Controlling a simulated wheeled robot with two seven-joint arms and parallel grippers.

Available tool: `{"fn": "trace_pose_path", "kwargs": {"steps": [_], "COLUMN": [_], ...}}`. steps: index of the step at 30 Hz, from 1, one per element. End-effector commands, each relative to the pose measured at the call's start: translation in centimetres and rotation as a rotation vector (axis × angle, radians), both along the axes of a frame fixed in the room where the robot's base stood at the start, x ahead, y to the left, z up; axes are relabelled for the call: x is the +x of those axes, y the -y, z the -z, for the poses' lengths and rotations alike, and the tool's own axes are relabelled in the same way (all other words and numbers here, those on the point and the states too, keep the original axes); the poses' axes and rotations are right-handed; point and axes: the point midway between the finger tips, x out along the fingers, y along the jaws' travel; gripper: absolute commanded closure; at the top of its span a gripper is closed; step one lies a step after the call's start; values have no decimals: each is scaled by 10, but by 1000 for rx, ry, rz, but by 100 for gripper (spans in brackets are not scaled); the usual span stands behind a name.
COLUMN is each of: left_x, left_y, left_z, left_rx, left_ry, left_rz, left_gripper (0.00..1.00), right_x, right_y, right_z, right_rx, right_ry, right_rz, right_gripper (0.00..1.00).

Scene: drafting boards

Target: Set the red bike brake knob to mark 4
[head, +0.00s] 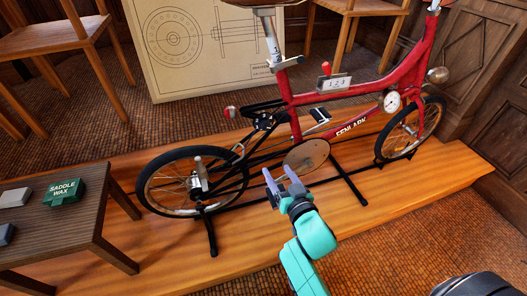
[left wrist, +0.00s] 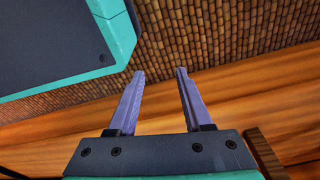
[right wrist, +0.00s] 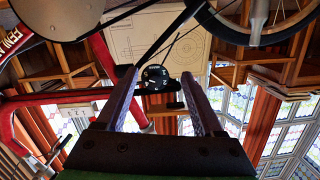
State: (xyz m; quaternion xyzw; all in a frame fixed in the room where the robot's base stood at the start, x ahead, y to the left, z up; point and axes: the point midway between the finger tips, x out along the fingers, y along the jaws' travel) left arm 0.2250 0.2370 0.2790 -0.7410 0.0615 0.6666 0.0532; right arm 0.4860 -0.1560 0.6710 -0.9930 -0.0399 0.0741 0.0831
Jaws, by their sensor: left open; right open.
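The red bike (head: 345,92) stands upright on a black stand on a wooden platform. A black round knob with white numerals (right wrist: 155,78) shows in the right wrist view, between my fingers but beyond their tips. It seems to be the small dark part (head: 265,121) below the saddle in the head view. Its setting is too small to read surely. My right gripper (head: 281,178) is open and empty, in front of the bike near the chain disc; it also shows in the right wrist view (right wrist: 160,78). My left gripper (left wrist: 160,73) is open and empty, seen only in its wrist view.
A plate marked 1 2 3 (head: 334,83) with a red lever sits on the frame. A wooden table (head: 60,222) with a green Saddle Wax box (head: 64,191) stands left.

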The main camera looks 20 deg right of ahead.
Motion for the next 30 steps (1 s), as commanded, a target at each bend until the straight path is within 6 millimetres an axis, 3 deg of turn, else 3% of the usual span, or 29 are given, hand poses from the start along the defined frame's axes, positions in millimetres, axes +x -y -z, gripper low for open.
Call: {"fn": "trace_pose_path", "kwargs": {"steps": [1, 3, 6, 11, 21, 25, 30], "left_x": [3, 6, 8, 10, 22, 27, 28], "left_y": [2, 2, 2, 3, 6, 8, 9], "left_z": [14, 12, 6, 4, -7, -13, -15], "left_rx": [-2, -2, -3, -3, -7, -9, -10], "left_ry": [0, 0, 1, 2, 5, 7, 5], "left_rz": [-2, -4, -5, -5, -10, -10, -10], "left_gripper": [50, 50, 50, 50, 50, 50, 50], "right_x": [-1, -2, 3, 35, 122, 138, 142], "right_y": [4, 8, 9, 7, 1, 0, 0], "right_z": [-12, -38, -51, -52, -50, -49, -49], "right_rx": [19, 35, 40, 39, 37, 39, 39], "right_ry": [61, 116, 136, 137, 134, 131, 130], "right_rz": [15, 28, 32, 30, 31, 32, 32], "right_gripper": [31, 31, 31, 31, 31, 31, 31]}}
